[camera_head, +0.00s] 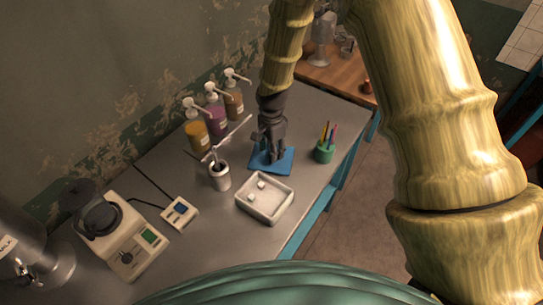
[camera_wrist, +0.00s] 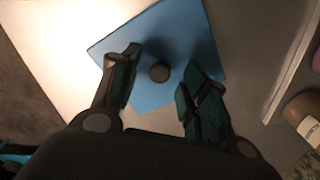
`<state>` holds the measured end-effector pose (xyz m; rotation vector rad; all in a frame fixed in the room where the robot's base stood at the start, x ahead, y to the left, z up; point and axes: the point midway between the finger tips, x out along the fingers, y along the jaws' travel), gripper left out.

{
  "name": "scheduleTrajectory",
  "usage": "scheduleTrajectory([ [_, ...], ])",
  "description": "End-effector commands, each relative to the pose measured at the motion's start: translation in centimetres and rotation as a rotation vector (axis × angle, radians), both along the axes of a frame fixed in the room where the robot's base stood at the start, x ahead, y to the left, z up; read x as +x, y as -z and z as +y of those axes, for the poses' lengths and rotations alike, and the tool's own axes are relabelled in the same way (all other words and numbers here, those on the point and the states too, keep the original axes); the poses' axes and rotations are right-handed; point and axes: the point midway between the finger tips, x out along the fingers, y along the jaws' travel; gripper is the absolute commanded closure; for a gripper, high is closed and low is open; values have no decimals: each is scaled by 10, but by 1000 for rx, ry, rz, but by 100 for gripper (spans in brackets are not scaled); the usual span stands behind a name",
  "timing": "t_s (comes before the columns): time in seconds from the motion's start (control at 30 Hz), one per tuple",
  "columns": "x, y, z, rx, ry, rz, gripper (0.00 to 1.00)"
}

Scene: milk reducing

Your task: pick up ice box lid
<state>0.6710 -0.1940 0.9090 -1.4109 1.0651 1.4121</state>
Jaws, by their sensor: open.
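The ice box lid (camera_head: 284,165) is a flat blue square lying on the grey table. In the wrist view the lid (camera_wrist: 182,35) shows a round dark knob (camera_wrist: 159,72) near its middle. My gripper (camera_head: 268,148) is above the lid, pointing down. In the wrist view my gripper (camera_wrist: 160,85) is open, with one finger on each side of the knob. I cannot tell whether the fingertips touch the lid. The open white ice box (camera_head: 265,215) stands just in front of the lid, with small white pieces inside.
A green pen cup (camera_head: 324,150) stands right of the lid. A white cup with a long stick (camera_head: 219,176) stands to its left. Several pump bottles (camera_head: 216,121) line the wall. A scale (camera_head: 179,213) and a white machine (camera_head: 134,246) are at the front left.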

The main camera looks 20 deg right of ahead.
Motion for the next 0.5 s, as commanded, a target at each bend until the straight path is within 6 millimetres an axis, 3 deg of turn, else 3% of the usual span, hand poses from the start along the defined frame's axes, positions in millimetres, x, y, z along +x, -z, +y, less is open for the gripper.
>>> scheduleTrajectory([
  [0.37,0,7,0,0,0,-1,55],
  [0.4,0,7,0,0,0,-1,57],
  [0.5,0,7,0,0,0,-1,75],
])
